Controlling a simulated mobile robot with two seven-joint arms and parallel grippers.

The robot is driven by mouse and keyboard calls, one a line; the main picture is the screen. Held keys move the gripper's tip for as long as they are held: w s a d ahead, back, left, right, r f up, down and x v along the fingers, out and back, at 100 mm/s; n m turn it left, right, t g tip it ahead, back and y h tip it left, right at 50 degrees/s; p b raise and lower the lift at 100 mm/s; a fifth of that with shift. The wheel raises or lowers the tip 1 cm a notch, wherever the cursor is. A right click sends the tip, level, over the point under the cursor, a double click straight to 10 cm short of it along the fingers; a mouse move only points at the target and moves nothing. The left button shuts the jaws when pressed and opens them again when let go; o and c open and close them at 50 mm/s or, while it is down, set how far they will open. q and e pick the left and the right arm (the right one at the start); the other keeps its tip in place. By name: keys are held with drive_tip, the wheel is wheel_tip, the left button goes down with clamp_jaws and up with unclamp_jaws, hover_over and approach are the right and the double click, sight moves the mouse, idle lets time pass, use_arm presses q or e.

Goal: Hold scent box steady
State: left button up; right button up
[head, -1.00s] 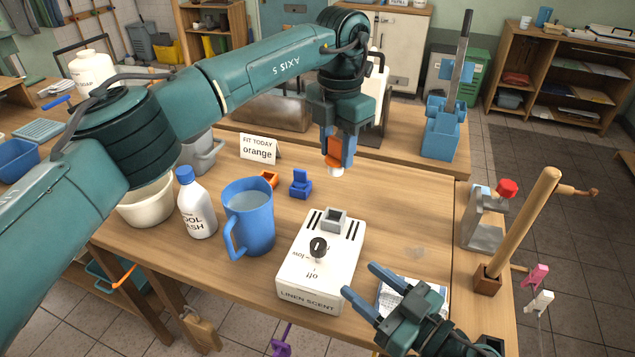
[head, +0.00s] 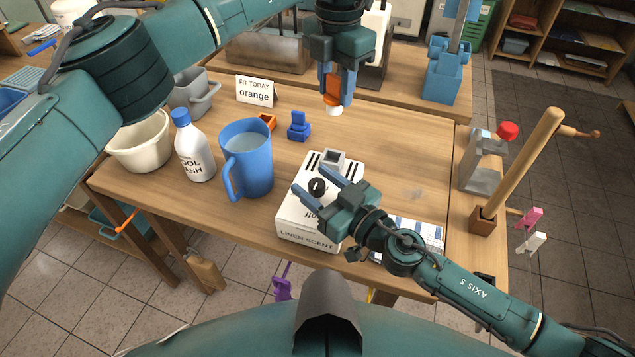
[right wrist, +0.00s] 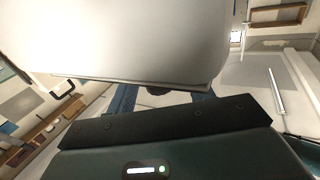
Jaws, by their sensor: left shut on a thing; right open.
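The scent box (head: 296,224) is a white box marked LINEN SCENT on the wooden table, with a black dial (head: 317,187) and a grey square socket (head: 333,158) on top. My left gripper (head: 335,92) is shut on an orange piece with a white tip (head: 334,108), held apart from the box and beyond its socket. My right gripper (head: 312,181) is open, its fingers pointing left across the box top near the dial. Whether they touch the box is unclear. The right wrist view shows its blue fingers (right wrist: 165,98) partly hidden by a large pale surface.
A blue jug (head: 250,172) and a white bottle (head: 193,150) stand left of the box. A mallet handle (head: 530,150) rises at the right. The table right of the socket is clear.

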clamp_jaws()
idle(1.1)
idle(1.2)
